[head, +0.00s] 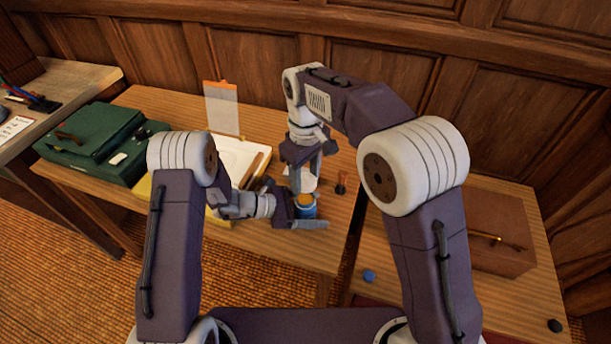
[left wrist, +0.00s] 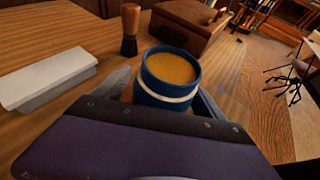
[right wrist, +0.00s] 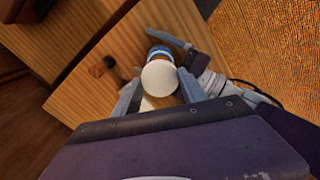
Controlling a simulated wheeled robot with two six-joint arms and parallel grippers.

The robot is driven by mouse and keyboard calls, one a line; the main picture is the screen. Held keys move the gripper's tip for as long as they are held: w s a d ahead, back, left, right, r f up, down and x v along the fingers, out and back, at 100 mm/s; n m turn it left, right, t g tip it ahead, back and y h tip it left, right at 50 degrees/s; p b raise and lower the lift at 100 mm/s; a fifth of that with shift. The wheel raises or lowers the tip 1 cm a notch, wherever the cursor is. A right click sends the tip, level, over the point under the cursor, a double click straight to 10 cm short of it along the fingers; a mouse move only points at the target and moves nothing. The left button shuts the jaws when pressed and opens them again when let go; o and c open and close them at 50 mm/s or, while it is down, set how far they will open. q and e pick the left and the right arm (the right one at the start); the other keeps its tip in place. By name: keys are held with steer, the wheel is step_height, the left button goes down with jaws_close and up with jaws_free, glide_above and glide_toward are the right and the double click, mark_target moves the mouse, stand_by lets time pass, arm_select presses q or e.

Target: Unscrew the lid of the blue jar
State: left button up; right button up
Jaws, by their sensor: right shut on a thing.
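The blue jar (head: 306,212) stands upright near the table's front edge. The left wrist view shows the jar (left wrist: 166,90) open at the top, with a mustard-coloured inside and a white band round it. My left gripper (head: 306,217) holds the jar from the side, one finger on each side. My right gripper (right wrist: 160,88) is above the jar, pointing down, shut on the round white lid (right wrist: 160,77). The lid is apart from the jar, which shows partly behind it in the right wrist view.
A wooden-handled tool (left wrist: 130,28) stands close to the jar. A white block (left wrist: 48,76) lies beside it. A green case (head: 92,150) and a white pad (head: 236,160) lie to the left. A brown case (head: 490,235) rests on the right-hand table.

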arm_select(q)
steer(key=v, duration=1.2)
steer(key=shift+r+p, duration=0.1)
steer(key=shift+p, duration=0.2)
steer(key=shift+d, duration=0.1)
